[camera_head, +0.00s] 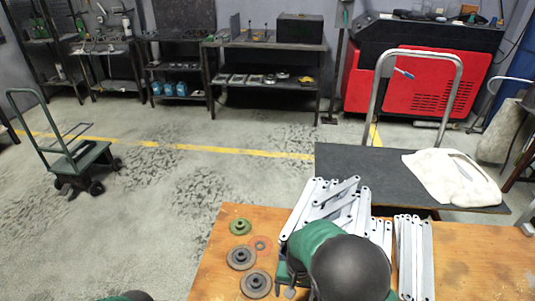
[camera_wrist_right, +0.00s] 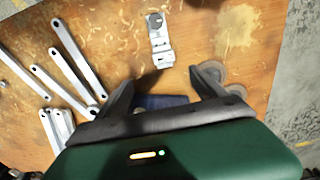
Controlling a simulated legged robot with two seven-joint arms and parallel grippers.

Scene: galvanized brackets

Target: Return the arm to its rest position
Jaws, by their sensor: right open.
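My right arm, green with a dark round joint, reaches over the wooden table (camera_head: 220,250) at the bottom of the head view. My right gripper (camera_wrist_right: 163,88) is open in the wrist view, with nothing between its fingertips. Its fingers point down over the table, and a dark blue patch shows between their bases. In the head view the gripper is mostly hidden by the arm. Galvanized brackets (camera_head: 340,198) lie in a loose pile behind the arm; loose brackets (camera_wrist_right: 75,55) also show left in the wrist view. Only a sliver of my left arm shows at the bottom edge.
A row of brackets (camera_head: 413,258) lies right of my arm. Several round discs (camera_head: 242,257) lie on its left. A small metal piece (camera_wrist_right: 159,40) lies ahead of the fingers. Behind stands a dark cart (camera_head: 370,165) with a pale cloth (camera_head: 455,178). The table's left front is clear.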

